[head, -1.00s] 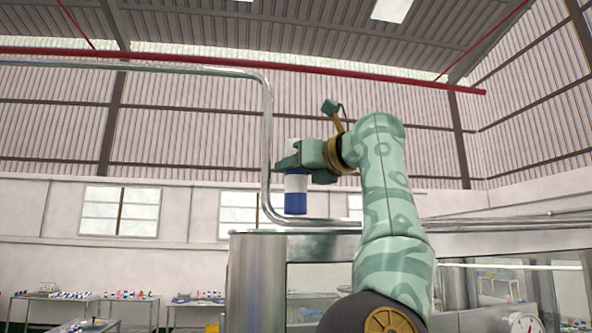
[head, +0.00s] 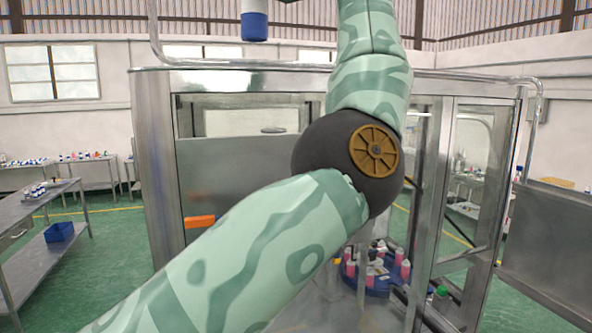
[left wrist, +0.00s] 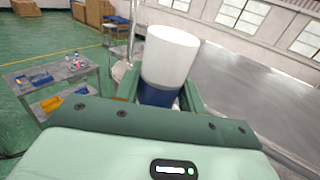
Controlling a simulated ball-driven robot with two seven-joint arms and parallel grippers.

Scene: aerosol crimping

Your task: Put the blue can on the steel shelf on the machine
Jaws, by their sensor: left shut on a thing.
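The can, white above and blue below, shows in the left wrist view (left wrist: 168,62) between the fingers of my left gripper (left wrist: 160,92), which is shut on it. In the head view only the lower part of the can (head: 254,22) shows at the top edge, upright and apart from the machine in the picture. The machine (head: 152,150) is a steel cabinet with glass panels. A broad grey steel surface (left wrist: 245,95) lies right of the can in the left wrist view; I cannot tell whether it is the shelf. My right gripper is not in view.
My left arm covers the middle of the machine in the head view. A bent steel pipe (head: 153,35) runs along the machine's top. A steel table (head: 40,208) with a blue bin (head: 59,232) stands at left. Inside the machine are several pink bottles (head: 405,268).

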